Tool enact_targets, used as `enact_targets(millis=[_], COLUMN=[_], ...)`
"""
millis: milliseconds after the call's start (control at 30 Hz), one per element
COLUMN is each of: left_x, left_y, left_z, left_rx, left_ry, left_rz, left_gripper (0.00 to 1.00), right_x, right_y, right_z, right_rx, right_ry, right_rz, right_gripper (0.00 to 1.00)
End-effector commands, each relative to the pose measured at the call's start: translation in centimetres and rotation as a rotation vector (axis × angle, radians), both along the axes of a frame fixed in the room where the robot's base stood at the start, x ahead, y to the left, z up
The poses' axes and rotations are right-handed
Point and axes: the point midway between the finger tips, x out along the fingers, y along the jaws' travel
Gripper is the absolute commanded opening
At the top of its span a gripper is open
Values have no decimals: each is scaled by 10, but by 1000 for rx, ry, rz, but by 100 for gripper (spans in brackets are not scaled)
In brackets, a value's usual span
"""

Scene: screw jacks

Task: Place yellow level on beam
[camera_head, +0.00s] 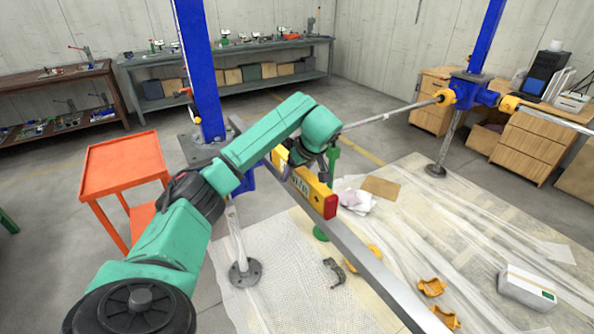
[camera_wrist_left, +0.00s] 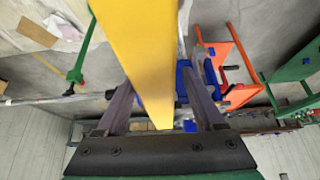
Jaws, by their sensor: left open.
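The yellow level (camera_head: 312,188), with a red end cap, lies lengthwise along the grey metal beam (camera_head: 372,268) and appears to rest on its top. Its yellow side fills the middle of the left wrist view (camera_wrist_left: 145,55). My left gripper (camera_head: 308,160) is at the level from above, its jaws apart. In the left wrist view its two fingers (camera_wrist_left: 160,100) stand on either side of the level, with visible gaps. The forearm hides part of the beam's far end. My right gripper is not in view.
An orange cart (camera_head: 122,168) stands left of the beam. Blue posts (camera_head: 200,75) and a green jack (camera_head: 333,165) stand near the beam. Orange clamps (camera_head: 432,287) and a white-green box (camera_head: 527,288) lie on the plastic-covered floor. Workbenches line the back wall.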

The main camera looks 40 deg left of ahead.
Motion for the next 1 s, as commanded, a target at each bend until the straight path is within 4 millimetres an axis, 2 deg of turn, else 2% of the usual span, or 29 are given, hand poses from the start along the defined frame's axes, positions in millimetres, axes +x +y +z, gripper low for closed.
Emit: enact_targets(millis=[167, 300, 433, 600, 1000], left_x=[-1, -6, -11, -15, -17], left_y=[-8, -23, -37, -52, -57], left_z=[14, 40, 77, 102, 104], left_rx=[1, 0, 3, 2, 0], left_ry=[-5, -7, -6, -4, 0], left_rz=[-2, -2, -2, -2, 0], left_gripper=[70, 70, 70, 70, 70], right_x=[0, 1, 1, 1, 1], right_y=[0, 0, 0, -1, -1], right_z=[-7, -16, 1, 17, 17], right_rx=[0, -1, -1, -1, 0], right_ry=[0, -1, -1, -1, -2], right_rz=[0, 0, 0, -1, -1], right_gripper=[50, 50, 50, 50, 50])
